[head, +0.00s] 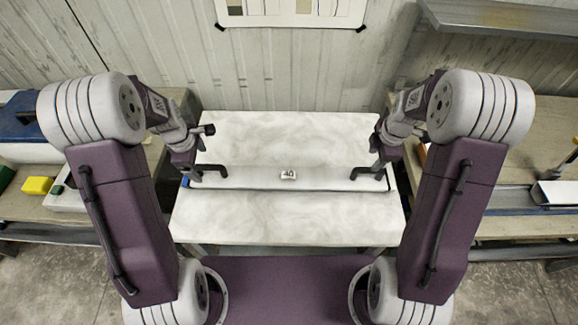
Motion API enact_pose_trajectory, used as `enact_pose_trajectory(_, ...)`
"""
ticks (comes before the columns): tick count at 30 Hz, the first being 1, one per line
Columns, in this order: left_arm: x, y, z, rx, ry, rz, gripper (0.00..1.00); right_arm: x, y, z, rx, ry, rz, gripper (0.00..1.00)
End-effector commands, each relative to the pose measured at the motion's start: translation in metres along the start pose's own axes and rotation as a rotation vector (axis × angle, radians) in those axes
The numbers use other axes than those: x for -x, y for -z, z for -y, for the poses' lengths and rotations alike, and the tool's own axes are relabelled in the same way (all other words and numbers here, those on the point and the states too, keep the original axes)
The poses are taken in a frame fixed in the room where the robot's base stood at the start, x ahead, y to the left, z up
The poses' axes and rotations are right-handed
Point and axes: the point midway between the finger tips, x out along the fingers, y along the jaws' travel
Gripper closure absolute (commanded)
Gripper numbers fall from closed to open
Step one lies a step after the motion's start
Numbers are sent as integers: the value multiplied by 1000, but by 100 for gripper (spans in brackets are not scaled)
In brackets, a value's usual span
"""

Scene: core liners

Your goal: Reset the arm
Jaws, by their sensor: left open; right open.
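My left gripper (214,151) is open, at the left part of the white table, above the left end of a long pale core liner. My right gripper (367,156) is open above the liner's right end. The core liner (250,178) lies across the table from left to right, with a small label reading 40 (288,175) near its middle. A bit of blue shows at its left end. Both grippers look empty; whether their lower fingers touch the liner, I cannot tell.
The white marbled table (290,218) is otherwise clear. A side bench on the left holds a yellow block (38,185) and a blue item (22,118). A right bench carries a rail (505,198) with a pale half tube. A metal shelf (500,18) hangs at upper right.

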Motion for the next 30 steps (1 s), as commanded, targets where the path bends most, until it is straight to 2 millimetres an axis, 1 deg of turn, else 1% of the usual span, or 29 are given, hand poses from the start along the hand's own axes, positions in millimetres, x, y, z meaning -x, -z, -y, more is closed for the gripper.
enact_pose_trajectory(1,0,0,0,0,0,0,17,8,0,-1,0,-4,1,56)
enact_pose_trajectory(3,0,0,0,0,0,0,17,14,0,0,0,-1,0,56)
enact_pose_trajectory(6,0,0,0,0,0,0,17,19,0,0,0,0,0,56)
enact_pose_trajectory(21,0,-2,-1,-5,-1,1,17,19,2,0,6,-1,-1,56)
enact_pose_trajectory(23,6,-9,-7,-24,-18,1,17,24,9,-5,24,-16,-1,56)
enact_pose_trajectory(24,16,-15,-13,-44,-44,-1,17,33,16,-10,43,-37,-1,56)
enact_pose_trajectory(25,26,-24,-15,-66,-62,0,17,41,25,-10,65,-49,-3,56)
enact_pose_trajectory(26,36,-35,-12,-92,-73,3,17,48,35,-4,90,-54,-7,56)
enact_pose_trajectory(27,49,-50,0,-146,-77,7,17,56,50,11,105,-51,-14,56)
enact_pose_trajectory(28,57,-61,13,-225,-75,10,17,61,60,26,62,-44,-20,56)
enact_pose_trajectory(30,66,-77,44,-437,-58,13,17,66,75,58,-131,-19,-28,56)
